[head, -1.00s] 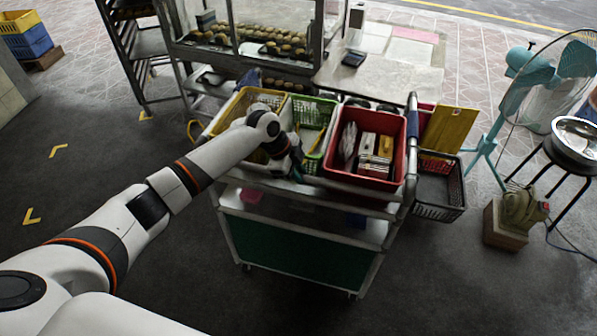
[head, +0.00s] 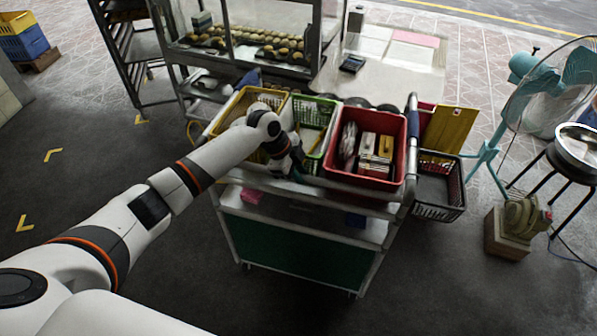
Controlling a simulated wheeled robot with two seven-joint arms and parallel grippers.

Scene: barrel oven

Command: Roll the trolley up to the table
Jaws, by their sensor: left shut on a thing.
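The trolley (head: 290,252) stands in front of me, a metal-framed cart with a green lower panel. Its top carries a yellow basket (head: 228,112), a green basket (head: 313,160) and a red basket (head: 338,172). A black basket (head: 440,212) hangs at its right side by the blue-gripped upright. My left gripper (head: 296,172) is shut on the trolley at its near top edge, though the fingertips are mostly hidden behind my wrist. The table (head: 400,78) is right behind the trolley, with a glass case of buns at its left. My right gripper is not in view.
A teal fan (head: 522,62), a motor on a block (head: 507,240) and a stool with a metal bowl (head: 582,146) stand at the right. A rack (head: 132,60) stands at the back left. The dark floor at left and front is clear.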

